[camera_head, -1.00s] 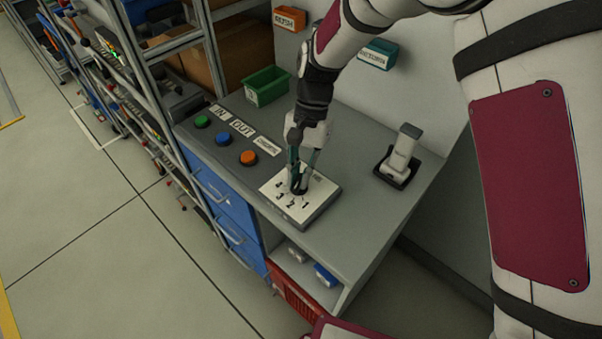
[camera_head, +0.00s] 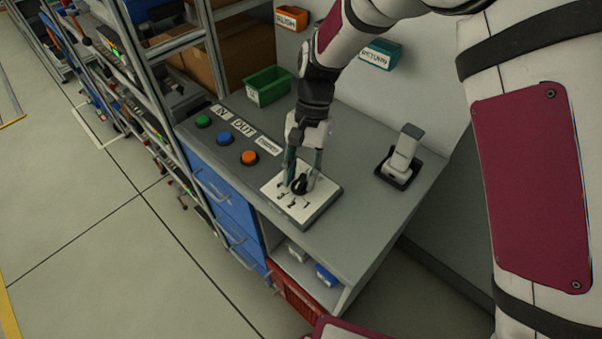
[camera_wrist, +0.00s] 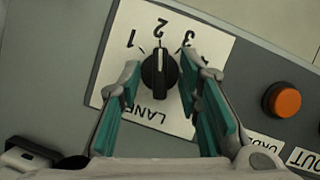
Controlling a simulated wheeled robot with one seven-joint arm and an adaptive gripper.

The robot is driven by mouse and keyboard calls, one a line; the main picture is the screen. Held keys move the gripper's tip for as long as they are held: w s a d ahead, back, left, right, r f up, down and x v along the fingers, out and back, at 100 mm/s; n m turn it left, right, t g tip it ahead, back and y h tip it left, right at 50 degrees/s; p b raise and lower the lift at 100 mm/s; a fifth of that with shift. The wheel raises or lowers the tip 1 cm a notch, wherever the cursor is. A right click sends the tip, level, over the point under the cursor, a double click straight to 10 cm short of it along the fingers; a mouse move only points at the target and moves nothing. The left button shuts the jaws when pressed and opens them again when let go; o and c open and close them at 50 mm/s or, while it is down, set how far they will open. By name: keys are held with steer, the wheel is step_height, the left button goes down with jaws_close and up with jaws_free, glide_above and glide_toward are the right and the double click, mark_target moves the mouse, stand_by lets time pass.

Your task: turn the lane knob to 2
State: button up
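The lane knob (camera_wrist: 160,73) is black and sits on a white plate marked LANE (camera_wrist: 133,98). In the wrist view its white pointer line is directed at the 2. In the head view my gripper (camera_head: 301,182) is over the knob plate (camera_head: 318,207), pointing down, and the knob shows between the fingers.
Green (camera_head: 203,121), blue (camera_head: 224,139) and orange (camera_head: 249,157) buttons stand on the grey bench left of the plate. A scanner in a cradle (camera_head: 402,160) stands to the right. A green bin (camera_head: 267,88) is at the back. The bench between plate and scanner is clear.

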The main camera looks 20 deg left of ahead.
steer(key=v, duration=1.2)
steer(key=s+d+r+t+y, duration=0.1)
steer(key=s+d+r+t, duration=0.1)
steer(key=d+r, duration=0.65)
steer(key=s+d+r+t, duration=0.1)
steer(key=d+r+t, duration=0.2)
steer(key=d+r, duration=0.55)
steer(key=s+d+f+t+h, duration=0.1)
steer(key=s+d+t, duration=0.3)
steer(key=s+d, duration=1)
steer(key=d+f, duration=0.1)
steer(key=d, duration=0.2)
steer(key=shift+s+f+t, duration=0.15)
steer(key=shift+s+t, duration=0.15)
steer(key=shift+t, duration=0.1)
